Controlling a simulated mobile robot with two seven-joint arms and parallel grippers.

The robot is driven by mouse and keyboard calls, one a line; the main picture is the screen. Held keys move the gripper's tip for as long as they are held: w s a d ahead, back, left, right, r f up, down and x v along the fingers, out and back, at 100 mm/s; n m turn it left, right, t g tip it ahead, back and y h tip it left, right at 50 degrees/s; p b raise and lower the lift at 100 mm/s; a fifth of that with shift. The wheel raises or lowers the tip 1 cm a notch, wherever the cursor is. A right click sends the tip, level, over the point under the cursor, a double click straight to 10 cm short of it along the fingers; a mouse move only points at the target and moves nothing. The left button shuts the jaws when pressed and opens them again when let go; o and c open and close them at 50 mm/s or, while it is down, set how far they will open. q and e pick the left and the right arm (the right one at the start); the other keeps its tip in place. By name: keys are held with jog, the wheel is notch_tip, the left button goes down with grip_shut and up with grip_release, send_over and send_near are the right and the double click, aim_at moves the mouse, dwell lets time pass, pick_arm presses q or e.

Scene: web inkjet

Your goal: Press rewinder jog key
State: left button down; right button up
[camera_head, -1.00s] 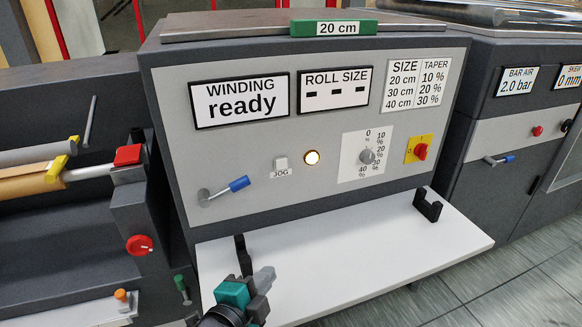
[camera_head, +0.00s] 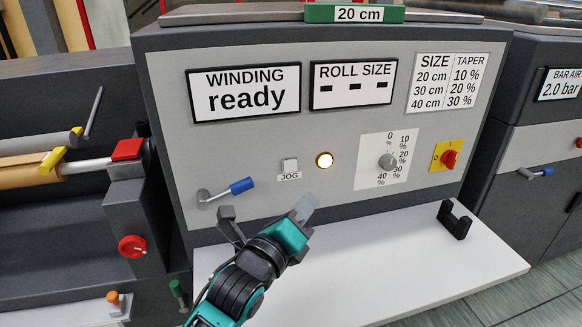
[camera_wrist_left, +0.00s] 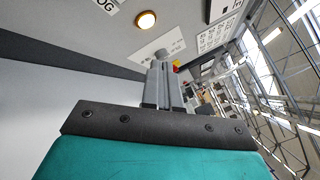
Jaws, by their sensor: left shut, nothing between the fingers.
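The jog key (camera_head: 289,165) is a small pale square button above a "JOG" label on the grey panel (camera_head: 335,194). In the left wrist view only part of the JOG label (camera_wrist_left: 105,5) shows at the top edge; the key itself is not clearly seen. My left gripper (camera_head: 308,201) is shut and empty, in front of the panel, below and slightly right of the key. Its closed fingers (camera_wrist_left: 162,84) show in the left wrist view. I see no contact with the key. My right gripper is not in view.
A lit round lamp (camera_head: 324,160) sits right of the key. A blue-handled lever (camera_head: 241,186) is to its left. A taper dial (camera_head: 387,161) and a red-yellow switch (camera_head: 447,156) are further right. A white shelf (camera_head: 400,265) with a black bracket (camera_head: 454,220) juts out below.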

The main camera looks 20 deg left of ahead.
aim_at(290, 167)
pick_arm(q)
jog(key=shift+w+a+b, duration=0.3)
jog(key=shift+w+a, duration=0.5)
jog(key=shift+w, duration=0.4)
jog(key=shift+w+a+b, duration=0.35)
jog(key=shift+w+a, duration=0.45)
jog(key=shift+w, duration=0.4)
jog(key=shift+w+a+b, duration=0.3)
jog(key=shift+w+a, duration=0.5)
jog(key=shift+w, duration=0.4)
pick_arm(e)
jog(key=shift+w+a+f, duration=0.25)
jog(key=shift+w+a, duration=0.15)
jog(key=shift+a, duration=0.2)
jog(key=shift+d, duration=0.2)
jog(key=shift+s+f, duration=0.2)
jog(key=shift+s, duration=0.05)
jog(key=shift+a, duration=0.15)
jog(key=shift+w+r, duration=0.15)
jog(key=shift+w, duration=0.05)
